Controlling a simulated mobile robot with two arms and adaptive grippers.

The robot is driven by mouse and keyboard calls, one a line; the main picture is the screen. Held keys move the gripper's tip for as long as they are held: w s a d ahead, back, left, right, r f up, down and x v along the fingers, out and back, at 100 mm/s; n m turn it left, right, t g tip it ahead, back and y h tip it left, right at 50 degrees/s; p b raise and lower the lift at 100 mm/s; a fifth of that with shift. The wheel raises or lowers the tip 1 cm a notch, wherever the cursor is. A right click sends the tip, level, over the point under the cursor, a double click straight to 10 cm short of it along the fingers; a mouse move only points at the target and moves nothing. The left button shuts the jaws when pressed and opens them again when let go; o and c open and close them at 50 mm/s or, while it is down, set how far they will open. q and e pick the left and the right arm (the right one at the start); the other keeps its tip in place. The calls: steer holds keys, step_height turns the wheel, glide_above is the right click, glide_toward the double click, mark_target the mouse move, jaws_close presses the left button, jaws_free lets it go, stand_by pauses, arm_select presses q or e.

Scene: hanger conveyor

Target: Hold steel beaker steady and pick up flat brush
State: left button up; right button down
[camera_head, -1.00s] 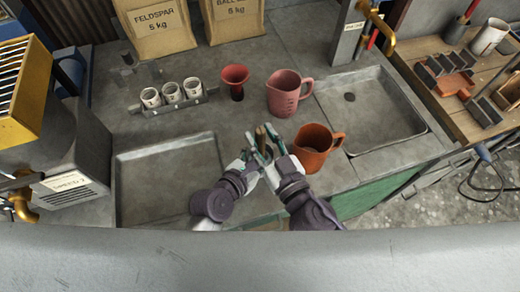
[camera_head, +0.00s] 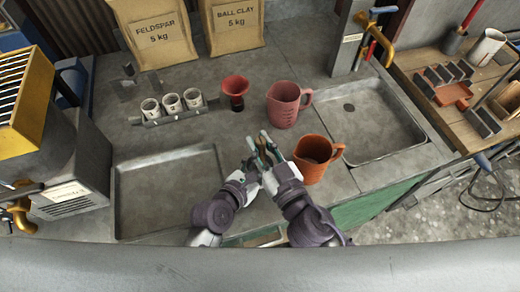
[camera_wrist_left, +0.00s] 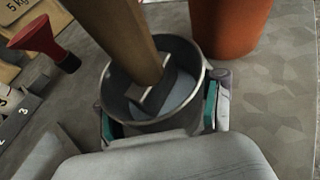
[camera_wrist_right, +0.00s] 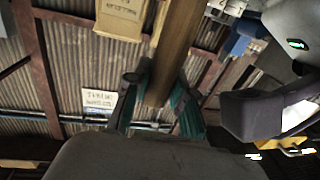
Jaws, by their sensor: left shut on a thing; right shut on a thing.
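The steel beaker (camera_wrist_left: 158,127) shows in the left wrist view, upright, with the fingers of my left gripper (camera_head: 250,168) closed on its two sides. In the head view the hands mostly hide it. The flat brush has a wooden handle (camera_wrist_left: 120,35) that rises from the beaker's mouth, leaning to the left in the left wrist view. Its dark lower part is inside the beaker. My right gripper (camera_head: 267,147) is shut on the brush handle, which passes between the teal fingertips in the right wrist view (camera_wrist_right: 172,50). The bristle end is not clear.
An orange jug (camera_head: 314,158) stands just right of my right gripper. A pink jug (camera_head: 284,105), red funnel (camera_head: 235,85) and rack of white cups (camera_head: 172,104) stand behind. Sunken basins lie left (camera_head: 165,190) and right (camera_head: 375,115).

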step_height(320, 180, up, 9)
steer(key=shift+r, duration=0.2)
arm_select(q)
steer(key=o, duration=1.4)
steer(key=shift+o, duration=0.2)
steer(key=shift+s, duration=0.1)
steer(key=v, duration=1)
steer(key=shift+s+a, duration=0.15)
steer(key=shift+a, duration=0.05)
steer(key=shift+s+a+r, duration=0.3)
steer(key=shift+s+a, duration=0.1)
steer(key=shift+s, duration=0.1)
